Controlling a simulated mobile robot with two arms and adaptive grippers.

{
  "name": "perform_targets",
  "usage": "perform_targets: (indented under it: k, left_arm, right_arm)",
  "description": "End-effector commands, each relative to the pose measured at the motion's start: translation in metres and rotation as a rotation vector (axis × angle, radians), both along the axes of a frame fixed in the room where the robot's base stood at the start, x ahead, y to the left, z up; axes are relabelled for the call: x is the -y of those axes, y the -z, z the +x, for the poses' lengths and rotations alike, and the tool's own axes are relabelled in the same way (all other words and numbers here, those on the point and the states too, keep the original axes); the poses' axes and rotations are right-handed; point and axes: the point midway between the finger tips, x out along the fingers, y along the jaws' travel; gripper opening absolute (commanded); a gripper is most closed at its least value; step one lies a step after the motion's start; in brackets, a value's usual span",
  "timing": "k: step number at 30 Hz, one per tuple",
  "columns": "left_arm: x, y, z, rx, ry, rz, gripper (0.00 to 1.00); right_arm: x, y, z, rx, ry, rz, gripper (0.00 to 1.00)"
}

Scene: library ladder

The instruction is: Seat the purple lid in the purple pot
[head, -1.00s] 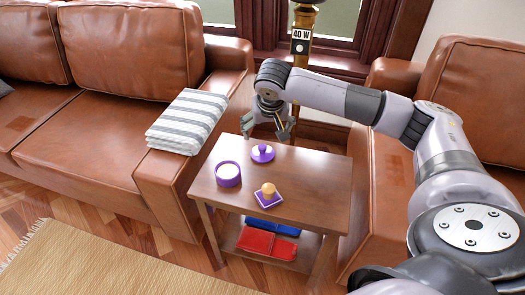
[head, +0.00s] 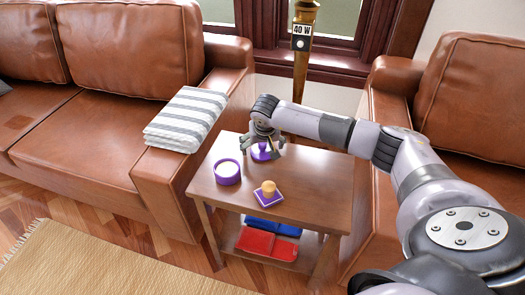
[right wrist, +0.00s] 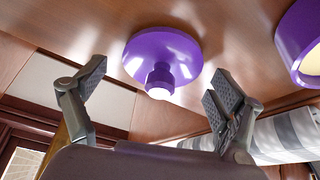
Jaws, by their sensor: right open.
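The purple lid (head: 264,153) lies on the small wooden side table (head: 313,177), partly hidden by my right gripper in the head view. My right gripper (head: 263,148) is open above it. In the right wrist view the lid (right wrist: 161,62) is a round disc with a knob, between and beyond the open fingers of the right gripper (right wrist: 158,100), which do not appear to touch it. The purple pot (head: 227,173) stands on the same table, left of and nearer than the lid. Its inside looks white. It also shows at the right wrist view's edge (right wrist: 292,45). My left gripper is not in view.
A yellow-orange knobbed object on a purple and white square base (head: 268,193) stands at the table's front. Red (head: 266,243) and blue (head: 272,227) items lie on the lower shelf. A striped folded cloth (head: 187,117) rests on the left sofa's arm. A brass lamp post (head: 302,75) stands behind.

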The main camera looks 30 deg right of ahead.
Motion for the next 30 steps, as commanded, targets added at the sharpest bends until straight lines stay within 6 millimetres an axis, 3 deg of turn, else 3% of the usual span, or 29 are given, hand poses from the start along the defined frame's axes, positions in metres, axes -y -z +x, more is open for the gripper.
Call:
perform_targets:
  k: [8,12,30]
  left_arm:
    - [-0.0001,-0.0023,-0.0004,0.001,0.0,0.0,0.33]
    - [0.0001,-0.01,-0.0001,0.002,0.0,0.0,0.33]
    - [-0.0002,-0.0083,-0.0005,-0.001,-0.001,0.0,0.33]
  right_arm:
    - [0.0004,0.0022,0.0011,0.0,0.0,0.0,0.88]
    - [0.0004,0.0021,0.001,0.0,0.0,0.0,0.78]
    - [0.0005,0.0018,0.001,0.001,0.0,0.0,0.39]
